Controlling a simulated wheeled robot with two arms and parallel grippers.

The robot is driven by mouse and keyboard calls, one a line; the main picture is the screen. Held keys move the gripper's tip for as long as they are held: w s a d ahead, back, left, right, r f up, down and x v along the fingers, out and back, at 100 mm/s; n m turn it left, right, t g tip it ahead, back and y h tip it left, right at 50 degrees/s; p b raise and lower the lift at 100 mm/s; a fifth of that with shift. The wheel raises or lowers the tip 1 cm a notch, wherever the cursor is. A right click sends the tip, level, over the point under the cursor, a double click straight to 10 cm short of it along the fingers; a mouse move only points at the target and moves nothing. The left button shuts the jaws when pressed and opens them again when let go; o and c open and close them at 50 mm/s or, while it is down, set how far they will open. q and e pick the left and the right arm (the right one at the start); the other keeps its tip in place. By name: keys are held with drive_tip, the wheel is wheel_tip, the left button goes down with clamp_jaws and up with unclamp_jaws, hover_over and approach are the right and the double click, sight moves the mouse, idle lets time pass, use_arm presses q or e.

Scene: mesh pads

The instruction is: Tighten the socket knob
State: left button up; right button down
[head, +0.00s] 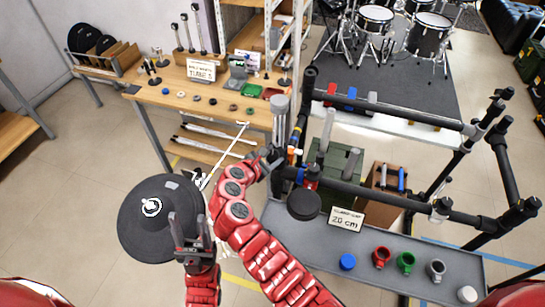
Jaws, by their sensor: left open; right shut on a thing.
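My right gripper (272,158) is at the left upright of the black tube rack (390,109). It is shut on a small part there, which looks like the socket knob; the fingers hide most of it. My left gripper (189,232) is open, its fingers pointing up over the lower right part of a large round black pad (148,222). A thin silver rod (226,155) runs slantwise between the pad and the workbench.
The wooden workbench (150,92) with small parts and a sign is at the upper left. A grey tray (400,262) with coloured clamps stands at lower right, near a "20 cm" sign (346,219) and a small black disc (304,204). Floor is free at left.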

idle(0.3)
drive_tip(key=shift+c, duration=1.5)
unclamp_jaws()
